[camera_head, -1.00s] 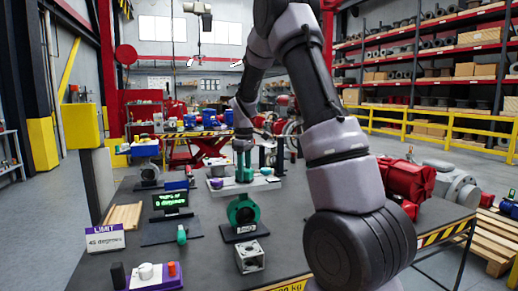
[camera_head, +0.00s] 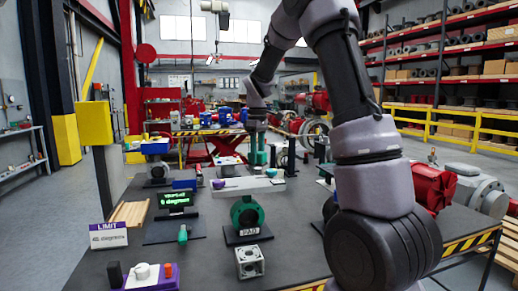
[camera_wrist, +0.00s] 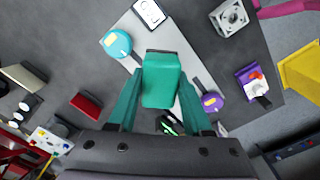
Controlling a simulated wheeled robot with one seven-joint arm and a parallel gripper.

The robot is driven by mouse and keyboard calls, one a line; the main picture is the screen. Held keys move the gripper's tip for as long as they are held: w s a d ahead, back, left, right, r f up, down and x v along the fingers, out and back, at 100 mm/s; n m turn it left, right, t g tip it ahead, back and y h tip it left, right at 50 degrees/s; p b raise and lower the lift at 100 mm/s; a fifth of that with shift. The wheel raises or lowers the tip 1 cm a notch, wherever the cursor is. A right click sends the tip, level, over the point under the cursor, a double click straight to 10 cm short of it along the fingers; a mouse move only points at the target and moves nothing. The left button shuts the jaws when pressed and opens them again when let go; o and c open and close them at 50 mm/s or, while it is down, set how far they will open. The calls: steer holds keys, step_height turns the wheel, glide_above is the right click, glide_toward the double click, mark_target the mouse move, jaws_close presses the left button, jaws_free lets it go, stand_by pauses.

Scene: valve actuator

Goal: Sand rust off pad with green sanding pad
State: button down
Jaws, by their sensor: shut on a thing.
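My gripper (camera_head: 257,160) is at the far side of a light grey plate (camera_head: 240,187), toward its right end. In the wrist view, the teal fingers of my gripper (camera_wrist: 160,100) are shut on a green sanding pad (camera_wrist: 160,82). The pad hides part of the plate below it. I cannot tell whether the pad touches the plate. A green ring-shaped valve body (camera_head: 247,213) stands at the plate's near side, with a PAD label (camera_head: 250,232) at its foot. I cannot make out any rust patch.
A purple knob (camera_head: 218,184) sits at the plate's left end. A metal cube (camera_head: 250,262), a small display (camera_head: 174,198), a LIMIT sign (camera_head: 108,236) and a purple control box (camera_head: 150,276) stand on the dark table. Red equipment (camera_head: 433,187) lies to the right.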

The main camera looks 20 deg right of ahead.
steer(key=shift+r, duration=1)
steer(key=shift+f, duration=0.1)
